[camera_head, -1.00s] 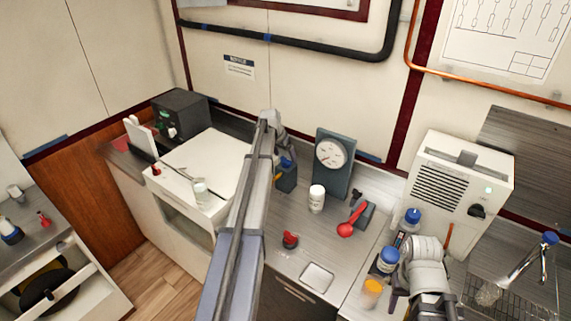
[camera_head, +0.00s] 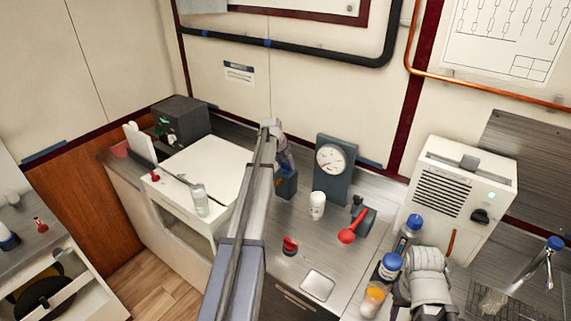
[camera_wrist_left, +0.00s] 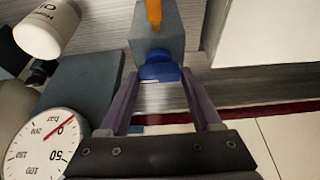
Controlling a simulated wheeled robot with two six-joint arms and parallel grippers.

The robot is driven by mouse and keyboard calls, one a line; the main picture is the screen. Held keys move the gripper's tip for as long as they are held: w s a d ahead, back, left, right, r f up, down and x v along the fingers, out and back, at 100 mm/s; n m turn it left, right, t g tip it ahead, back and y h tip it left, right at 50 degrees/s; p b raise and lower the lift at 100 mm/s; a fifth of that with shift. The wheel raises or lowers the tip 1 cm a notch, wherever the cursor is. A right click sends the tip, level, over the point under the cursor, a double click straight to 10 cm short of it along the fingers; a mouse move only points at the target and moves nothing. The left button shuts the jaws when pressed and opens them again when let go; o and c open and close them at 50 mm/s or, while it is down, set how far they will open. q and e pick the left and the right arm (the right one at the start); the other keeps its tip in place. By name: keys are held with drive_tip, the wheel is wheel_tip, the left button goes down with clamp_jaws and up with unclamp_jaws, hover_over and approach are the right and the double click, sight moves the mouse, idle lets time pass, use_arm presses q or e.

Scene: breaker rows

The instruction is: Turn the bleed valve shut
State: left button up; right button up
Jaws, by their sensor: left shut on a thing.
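A small grey block with a blue knob and an orange-yellow lever, probably the bleed valve (camera_head: 287,186), stands on the counter left of the gauge. In the left wrist view the grey block (camera_wrist_left: 158,38) is at top middle, with its blue knob (camera_wrist_left: 158,68) between my fingers. My left gripper (camera_wrist_left: 160,82) is shut on the blue knob. In the head view my left gripper (camera_head: 284,160) is at the block and partly hides the knob. My right arm (camera_head: 428,275) is at the bottom right; its jaws cannot be made out.
A round gauge on a grey plate (camera_head: 346,181) stands right of the block, also in the left wrist view (camera_wrist_left: 45,143). A white bottle (camera_head: 317,205), a red-handled lever (camera_head: 347,236) and a red knob (camera_head: 290,246) are in front. Blue-capped bottles (camera_head: 390,264) stand near my right arm.

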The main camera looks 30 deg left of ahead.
use_arm(q)
drive_tip(key=c, duration=0.4)
drive_tip(key=shift+n, duration=0.3)
drive_tip(key=n+y, duration=0.1)
drive_tip(key=n, duration=0.1)
drive_tip(key=shift+d+n, duration=0.15)
drive_tip(key=shift+n, duration=0.15)
drive_tip(key=n+y, duration=0.1)
drive_tip(key=n, duration=0.1)
drive_tip(key=n+y, duration=0.1)
drive_tip(key=n, duration=0.1)
drive_tip(key=shift+w+d+n+g, duration=0.1)
drive_tip(key=shift+n+g, duration=0.2)
drive_tip(key=shift+g, duration=0.1)
drive_tip(key=n, duration=0.2)
drive_tip(key=n+g+y, duration=0.1)
drive_tip(key=n, duration=0.2)
drive_tip(key=shift+w+g, duration=0.15)
drive_tip(key=shift+g, duration=0.15)
drive_tip(key=n+g, duration=0.1)
drive_tip(key=n, duration=0.4)
drive_tip(key=shift+w+d+g+y, duration=0.1)
drive_tip(key=shift+g+y, duration=0.3)
drive_tip(key=shift+n, duration=0.3)
